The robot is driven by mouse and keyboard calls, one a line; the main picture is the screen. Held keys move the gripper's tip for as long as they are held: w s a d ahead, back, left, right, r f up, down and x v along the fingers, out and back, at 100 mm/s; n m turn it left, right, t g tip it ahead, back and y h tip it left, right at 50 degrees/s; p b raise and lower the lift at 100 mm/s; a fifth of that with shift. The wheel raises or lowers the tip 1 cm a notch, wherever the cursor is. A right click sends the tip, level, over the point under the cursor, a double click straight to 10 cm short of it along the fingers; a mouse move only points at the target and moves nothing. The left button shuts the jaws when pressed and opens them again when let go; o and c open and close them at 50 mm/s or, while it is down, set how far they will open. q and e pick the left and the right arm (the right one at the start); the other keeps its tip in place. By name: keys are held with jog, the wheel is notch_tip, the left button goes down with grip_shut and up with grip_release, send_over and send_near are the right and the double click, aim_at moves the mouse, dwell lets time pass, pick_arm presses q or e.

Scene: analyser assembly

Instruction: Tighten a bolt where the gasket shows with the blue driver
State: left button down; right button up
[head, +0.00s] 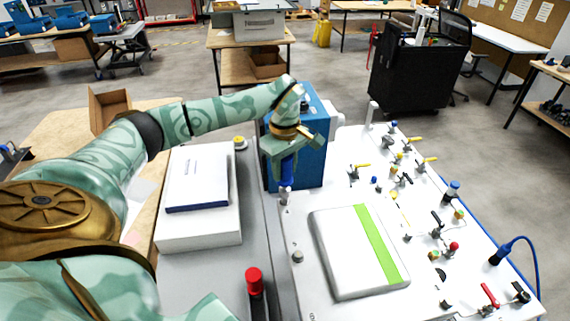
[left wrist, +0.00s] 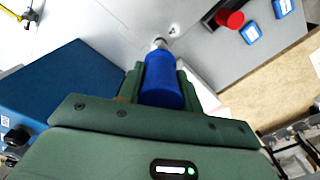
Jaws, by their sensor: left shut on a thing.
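My left gripper (head: 287,158) is shut on the blue driver (head: 287,174), which points down at the near left part of the white panel (head: 300,215). In the left wrist view the driver's blue handle (left wrist: 163,80) sits between the fingers, with its silver tip (left wrist: 160,43) beyond. The tip is at or just above a small bolt (head: 284,199); I cannot tell whether they touch. Another bolt head (head: 297,257) stands near the left edge of the striped cover. No gasket can be made out clearly. My right gripper is not in view.
A white cover with a green stripe (head: 380,245) lies on the panel. Valves and levers (head: 405,180) crowd the panel's right side. A blue box (head: 312,165) stands close behind the gripper. A red-topped post (head: 254,282) and a white box (head: 198,225) are at left.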

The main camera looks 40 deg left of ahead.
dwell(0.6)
pick_arm(q)
jog(key=shift+f, duration=0.3)
jog(key=shift+f, duration=1)
dwell(0.9)
